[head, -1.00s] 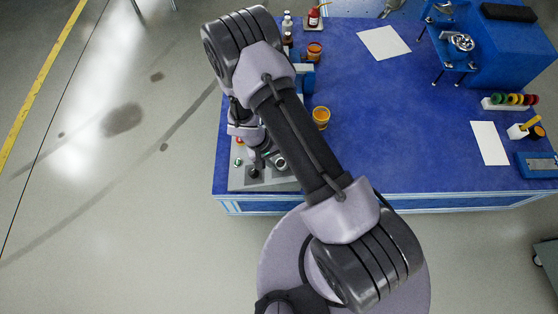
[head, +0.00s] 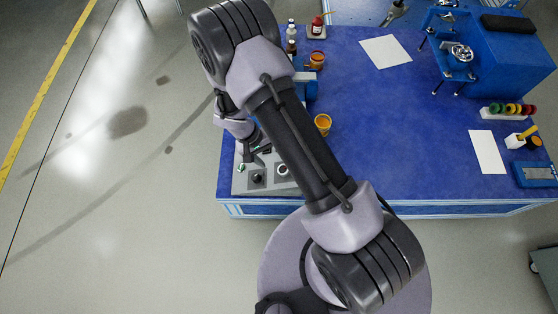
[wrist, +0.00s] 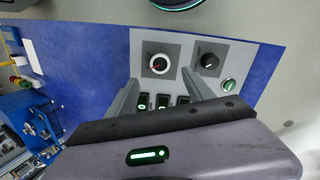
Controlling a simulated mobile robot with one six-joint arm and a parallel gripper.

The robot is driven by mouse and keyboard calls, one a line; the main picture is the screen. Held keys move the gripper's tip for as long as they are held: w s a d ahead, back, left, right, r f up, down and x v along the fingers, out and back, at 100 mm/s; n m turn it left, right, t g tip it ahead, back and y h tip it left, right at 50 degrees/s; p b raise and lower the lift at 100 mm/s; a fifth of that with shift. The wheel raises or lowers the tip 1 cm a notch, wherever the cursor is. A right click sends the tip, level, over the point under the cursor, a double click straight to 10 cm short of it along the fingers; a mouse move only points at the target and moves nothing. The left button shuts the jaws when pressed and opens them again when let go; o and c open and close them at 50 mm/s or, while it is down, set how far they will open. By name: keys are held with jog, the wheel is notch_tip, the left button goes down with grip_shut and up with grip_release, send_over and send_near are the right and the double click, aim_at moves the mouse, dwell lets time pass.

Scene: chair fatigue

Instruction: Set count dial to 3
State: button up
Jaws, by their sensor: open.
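The grey control panel (head: 243,187) sits at the table's front left corner. In the wrist view it carries a dial with a white ring and dark centre (wrist: 159,64), and a black knob (wrist: 208,61) to its right. Both also show in the head view, as the ringed dial (head: 283,169) and the knob (head: 257,179). Labels and the dial's setting are too small to read. My gripper (wrist: 160,80) is open and empty, its fingers either side of the ringed dial in the picture, apparently above the panel and not holding it. My arm hides part of the panel in the head view.
A green button (wrist: 228,85) and several green-lit switches (wrist: 163,101) share the panel. An orange-topped container (head: 323,123) stands behind it on the blue table (head: 390,130). White sheets (head: 386,51) and a blue machine (head: 500,60) lie farther right; the table's middle is clear.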

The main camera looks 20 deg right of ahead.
jog(key=p+v, duration=0.2)
jog(key=v, duration=0.6)
jog(key=shift+r, duration=0.25)
